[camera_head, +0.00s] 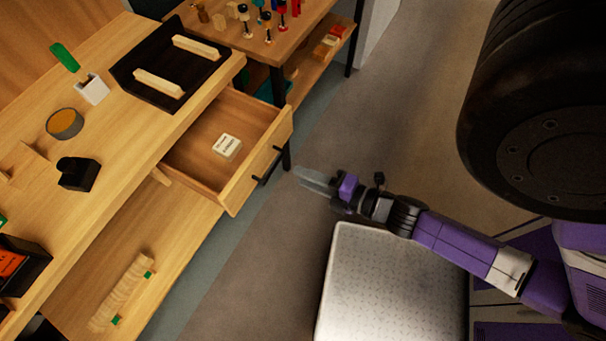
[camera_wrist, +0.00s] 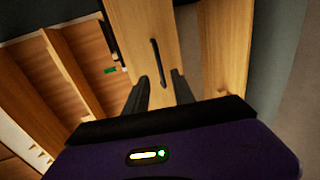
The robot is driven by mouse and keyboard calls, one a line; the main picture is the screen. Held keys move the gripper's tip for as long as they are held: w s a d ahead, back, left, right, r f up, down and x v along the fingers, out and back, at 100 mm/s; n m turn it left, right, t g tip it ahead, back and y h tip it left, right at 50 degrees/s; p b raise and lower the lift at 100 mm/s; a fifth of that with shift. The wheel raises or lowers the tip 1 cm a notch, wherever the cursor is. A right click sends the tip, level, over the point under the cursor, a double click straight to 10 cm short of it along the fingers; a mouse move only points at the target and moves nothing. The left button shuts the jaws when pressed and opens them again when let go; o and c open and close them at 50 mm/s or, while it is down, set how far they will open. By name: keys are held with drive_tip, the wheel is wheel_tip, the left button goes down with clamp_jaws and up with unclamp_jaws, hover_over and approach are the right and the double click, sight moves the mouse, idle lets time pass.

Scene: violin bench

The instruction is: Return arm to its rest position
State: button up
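My gripper (camera_head: 303,178) hangs over the floor just right of the open drawer's front, at the end of my purple and black arm. In the wrist view my gripper (camera_wrist: 160,82) shows two dark fingers standing apart with nothing held between them. A wooden front with a dark bar handle (camera_wrist: 157,62) shows beyond the fingertips, apart from them as far as I can tell.
The workbench drawer (camera_head: 241,190) is pulled out, with a small white box (camera_head: 227,146) inside. A black tray (camera_head: 150,62) with wooden bars lies on the bench. A light perforated surface (camera_head: 395,285) lies below my forearm. Floor (camera_head: 415,130) is clear beyond my arm.

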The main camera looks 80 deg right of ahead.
idle(0.4)
drive_tip(key=s+a+r+m+y, duration=0.2)
drive_tip(key=a+r+m+y, duration=0.2)
drive_tip(key=a+r+m, duration=1)
wheel_tip(320, 180, up, 2)
drive_tip(key=shift+s+a+r+m, duration=0.1)
drive_tip(key=shift+s+a+m, duration=0.2)
drive_tip(key=shift+s+m, duration=0.1)
